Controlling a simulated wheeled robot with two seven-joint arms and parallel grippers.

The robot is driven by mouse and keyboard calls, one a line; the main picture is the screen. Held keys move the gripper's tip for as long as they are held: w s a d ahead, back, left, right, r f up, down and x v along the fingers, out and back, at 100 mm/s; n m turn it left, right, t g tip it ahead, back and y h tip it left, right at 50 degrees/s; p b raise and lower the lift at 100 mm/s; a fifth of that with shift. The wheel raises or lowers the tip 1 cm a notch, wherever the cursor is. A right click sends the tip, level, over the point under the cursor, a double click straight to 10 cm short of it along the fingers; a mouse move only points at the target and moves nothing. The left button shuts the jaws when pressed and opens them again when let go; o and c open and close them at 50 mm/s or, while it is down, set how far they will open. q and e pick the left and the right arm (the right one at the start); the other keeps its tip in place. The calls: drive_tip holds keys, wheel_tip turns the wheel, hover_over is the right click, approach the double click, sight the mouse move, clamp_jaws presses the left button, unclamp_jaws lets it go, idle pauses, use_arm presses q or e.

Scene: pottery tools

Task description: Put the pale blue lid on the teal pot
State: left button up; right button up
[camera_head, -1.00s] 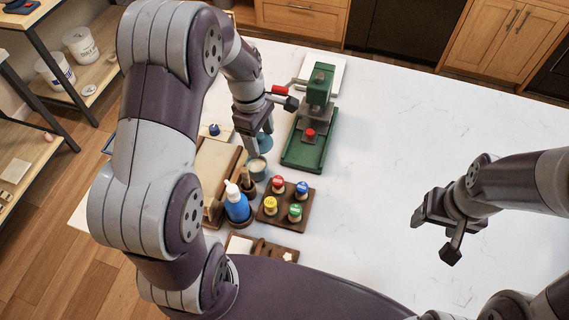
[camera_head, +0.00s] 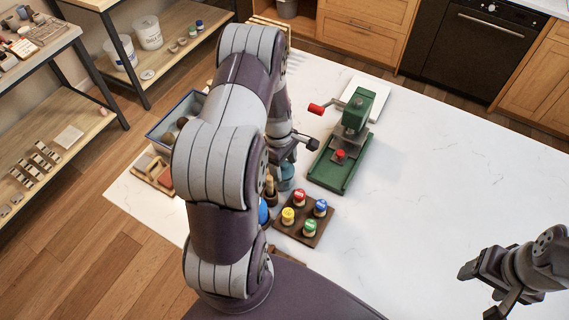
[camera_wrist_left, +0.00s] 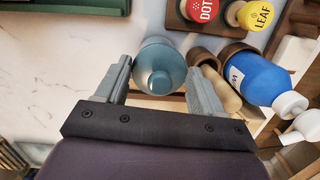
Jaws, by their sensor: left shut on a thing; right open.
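My left gripper (camera_wrist_left: 160,88) is shut on the pale blue lid (camera_wrist_left: 160,80), which sits between its two fingers in the left wrist view. The rounded teal body of the pot (camera_wrist_left: 157,48) shows right behind it. In the head view the teal pot (camera_head: 286,184) stands on the table under my left gripper, largely hidden by my arm. The lid is over or against the pot; I cannot tell whether it is seated. My right gripper (camera_head: 482,290) is open and empty at the lower right.
A wooden block of coloured stamps (camera_head: 299,225) stands just in front of the pot. A blue bottle (camera_wrist_left: 262,80) and a wooden-handled tool in a holder (camera_wrist_left: 222,88) are close beside it. A green press (camera_head: 345,150) stands behind right. The table's right half is clear.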

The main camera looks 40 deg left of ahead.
use_arm(q)
drive_tip(key=shift+a+f, duration=0.25)
drive_tip(key=shift+f, duration=0.75)
drive_tip(key=shift+d, duration=0.15)
drive_tip(key=o, duration=0.8)
drive_tip(key=shift+c, duration=0.2)
